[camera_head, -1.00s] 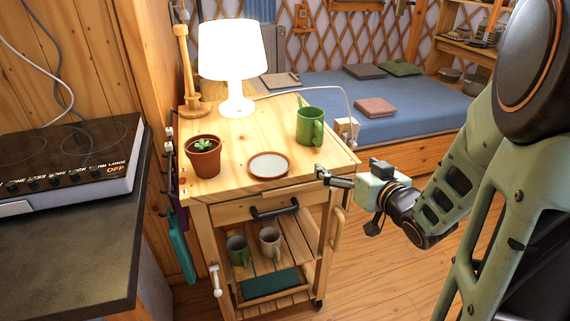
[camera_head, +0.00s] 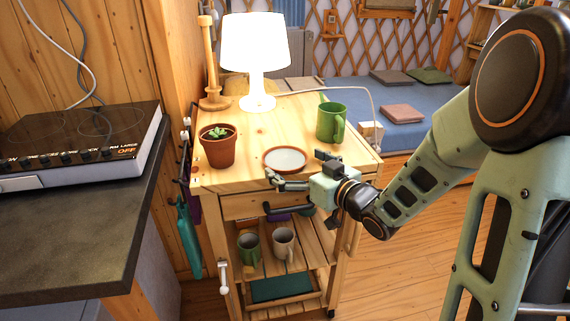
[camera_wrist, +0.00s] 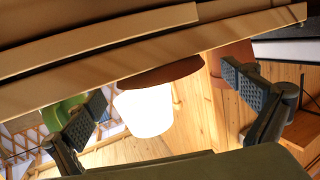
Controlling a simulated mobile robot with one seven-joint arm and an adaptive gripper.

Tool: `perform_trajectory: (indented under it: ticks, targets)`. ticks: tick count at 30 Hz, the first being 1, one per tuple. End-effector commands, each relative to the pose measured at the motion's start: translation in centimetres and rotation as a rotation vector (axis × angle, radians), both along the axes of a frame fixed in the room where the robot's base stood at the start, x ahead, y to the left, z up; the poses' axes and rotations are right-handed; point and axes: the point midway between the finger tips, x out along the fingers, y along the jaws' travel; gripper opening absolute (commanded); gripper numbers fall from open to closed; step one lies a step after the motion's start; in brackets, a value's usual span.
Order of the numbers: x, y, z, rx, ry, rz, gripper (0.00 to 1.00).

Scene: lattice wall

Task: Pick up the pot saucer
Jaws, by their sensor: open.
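The pot saucer (camera_head: 285,159) is a round, shallow terracotta dish with a pale grey inside. It lies flat near the front edge of the wooden cart top (camera_head: 250,128). My gripper (camera_head: 273,178) is open and empty at the cart's front edge, just in front of the saucer. In the wrist view, which is upside down, the saucer (camera_wrist: 160,74) shows edge-on as a brown strip. It lies beyond and between the spread fingers of my gripper (camera_wrist: 165,90). I see no contact between them.
A lit lamp (camera_head: 255,45) is at the back. A drawer handle (camera_head: 287,208) sits below my gripper. A dark counter (camera_head: 70,200) is at left.

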Motion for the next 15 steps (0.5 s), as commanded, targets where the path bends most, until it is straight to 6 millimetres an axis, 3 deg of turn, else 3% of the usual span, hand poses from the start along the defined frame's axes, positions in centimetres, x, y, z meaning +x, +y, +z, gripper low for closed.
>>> perform_trajectory:
  ticks: [6,13,15]
  targets:
    - [1.9,1.6,-0.5,0.000,0.001,0.000,1.00]
    - [2.0,1.6,-0.5,0.000,0.001,-0.001,1.00]
    - [2.0,1.6,-0.4,0.000,0.001,-0.001,0.93]
